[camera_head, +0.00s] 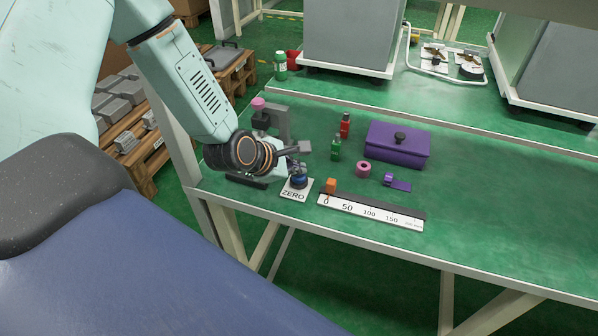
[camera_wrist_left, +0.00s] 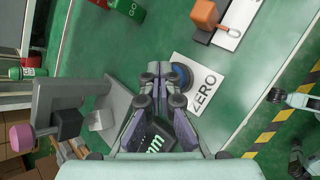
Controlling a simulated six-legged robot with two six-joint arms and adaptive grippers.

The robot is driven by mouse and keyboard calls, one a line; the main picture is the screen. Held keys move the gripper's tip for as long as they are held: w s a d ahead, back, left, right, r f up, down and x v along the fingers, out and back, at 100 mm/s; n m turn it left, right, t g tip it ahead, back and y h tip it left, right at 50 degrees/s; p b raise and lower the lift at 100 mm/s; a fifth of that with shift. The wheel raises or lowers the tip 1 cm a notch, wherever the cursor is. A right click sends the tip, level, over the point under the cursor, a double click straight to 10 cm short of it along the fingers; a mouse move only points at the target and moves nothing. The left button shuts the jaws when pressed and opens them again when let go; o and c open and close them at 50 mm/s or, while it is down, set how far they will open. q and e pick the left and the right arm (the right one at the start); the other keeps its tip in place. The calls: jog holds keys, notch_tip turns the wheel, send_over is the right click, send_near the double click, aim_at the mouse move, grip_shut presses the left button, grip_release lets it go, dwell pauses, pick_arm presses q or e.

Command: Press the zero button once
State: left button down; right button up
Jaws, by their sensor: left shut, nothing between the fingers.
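The zero button is a dark blue round knob (camera_head: 299,181) on a white plate marked ZERO (camera_head: 293,195), near the table's front left. In the left wrist view the knob (camera_wrist_left: 182,75) is partly hidden behind my fingers, and the ZERO plate (camera_wrist_left: 210,83) shows to their right. My left gripper (camera_head: 300,170) is shut and empty, just above and beside the knob. In the left wrist view its fingertips (camera_wrist_left: 159,72) overlap the knob's left edge. I cannot tell whether they touch it. My right gripper is not in view.
A ruler (camera_head: 370,211) with an orange slider (camera_head: 331,185) lies right of the plate. A grey stand with a pink knob (camera_head: 258,103) and a black mm display (camera_wrist_left: 150,145) are close to my left gripper.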

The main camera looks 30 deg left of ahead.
aim_at(297, 177)
pick_arm(q)
jog(key=shift+r+p, duration=0.35)
jog(key=shift+r, duration=0.3)
notch_tip(297, 177, up, 5)
jog(key=p, duration=0.4)
dwell(0.9)
